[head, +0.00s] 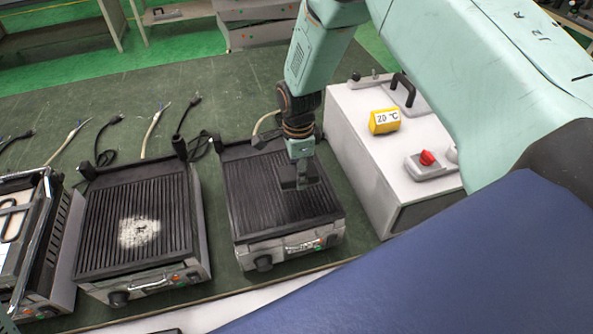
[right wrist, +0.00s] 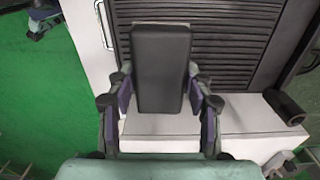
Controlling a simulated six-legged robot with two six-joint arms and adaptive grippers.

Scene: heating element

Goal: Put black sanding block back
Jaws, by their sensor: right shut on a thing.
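The black sanding block (right wrist: 160,68) is a dark rectangular block between the fingers of my right gripper (right wrist: 160,100) in the right wrist view. The gripper is shut on it and the block reaches forward past the fingertips. In the head view my right gripper (head: 297,176) points down over the ribbed plate of the right-hand grill (head: 250,205). There the block is hard to tell from the dark fingers, and I cannot tell whether it touches the plate.
A second grill (head: 165,215) with a pale patch (head: 139,232) stands to the left, and another appliance (head: 30,240) at the far left. A white box (head: 355,150) with a yellow 20 °C display (head: 384,121) and red knob (head: 427,158) stands right. Cables lie behind on the green bench (head: 225,95).

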